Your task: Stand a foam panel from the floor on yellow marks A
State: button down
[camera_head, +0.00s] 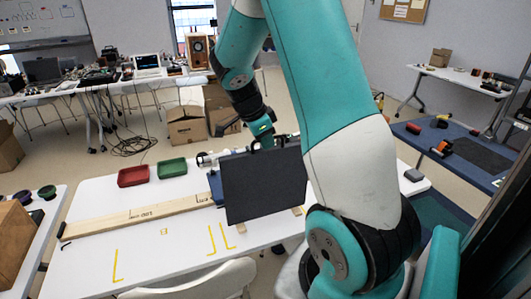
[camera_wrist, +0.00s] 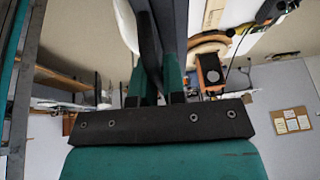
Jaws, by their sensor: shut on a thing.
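A dark grey foam panel (camera_head: 262,186) hangs roughly upright over the right part of the white table (camera_head: 90,232) in the head view. My gripper (camera_head: 268,143) is shut on its top edge. The panel hides the table behind it, and I cannot tell whether its lower edge touches the top. Yellow marks lie on the table: a corner mark (camera_head: 116,266) at the left, two corner marks (camera_head: 219,238) left of the panel and a small square (camera_head: 164,232). I cannot read which is A. In the wrist view, my gripper's fingers (camera_wrist: 160,88) show beside a dark edge.
A long wooden strip (camera_head: 140,214) lies along the table. A red tray (camera_head: 133,176) and a green tray (camera_head: 172,167) stand at its back edge. A chair back (camera_head: 195,281) is at the front. Cardboard boxes (camera_head: 187,127) stand on the floor behind.

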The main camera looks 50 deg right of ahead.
aim_at(266, 153)
jog(key=shift+f, duration=2.2)
jog(key=shift+f, duration=0.15)
jog(key=c, duration=1.2)
grip_release()
